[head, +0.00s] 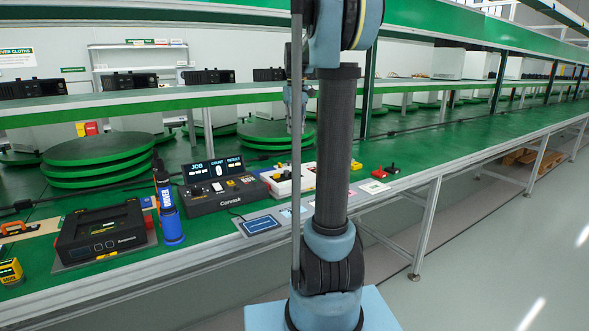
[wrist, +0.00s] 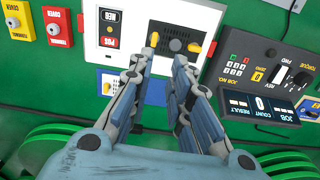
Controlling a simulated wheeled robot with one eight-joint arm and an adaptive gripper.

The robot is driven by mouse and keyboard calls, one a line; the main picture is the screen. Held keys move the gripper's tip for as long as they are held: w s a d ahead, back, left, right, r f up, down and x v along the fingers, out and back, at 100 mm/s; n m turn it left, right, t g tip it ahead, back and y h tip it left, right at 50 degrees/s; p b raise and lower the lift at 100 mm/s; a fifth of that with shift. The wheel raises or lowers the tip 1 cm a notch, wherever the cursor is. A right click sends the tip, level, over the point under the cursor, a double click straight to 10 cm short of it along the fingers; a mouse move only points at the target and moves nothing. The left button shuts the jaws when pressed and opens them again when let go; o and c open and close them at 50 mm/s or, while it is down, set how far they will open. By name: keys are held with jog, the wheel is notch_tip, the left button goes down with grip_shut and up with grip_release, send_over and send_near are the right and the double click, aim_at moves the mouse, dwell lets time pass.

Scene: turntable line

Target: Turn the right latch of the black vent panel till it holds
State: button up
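The black vent panel (wrist: 172,34) is set in a white unit (wrist: 122,18) in the wrist view, with two yellow latches. One latch (wrist: 154,40) is at the panel's left in the picture and stands nearly upright; the other (wrist: 194,47) is at its right and looks slightly tilted. The wrist view is turned about against the head view, so the left one there is the panel's right latch. My gripper (wrist: 165,58) is open and empty, its left fingertip close to that latch; contact cannot be told. In the head view the white unit (head: 281,186) is partly hidden by my arm.
A dark console (wrist: 262,75) with a lit display stands beside the white unit.

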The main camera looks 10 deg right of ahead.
aim_at(295, 169)
jog(key=f, duration=0.5)
jog(key=w+f, duration=0.1)
jog(key=f, duration=0.5)
jog(key=w+f, duration=0.1)
jog(key=f, duration=0.5)
jog(key=shift+w+d+f, duration=0.1)
jog(key=shift+d, duration=0.1)
jog(key=shift+c, duration=0.3)
grip_shut()
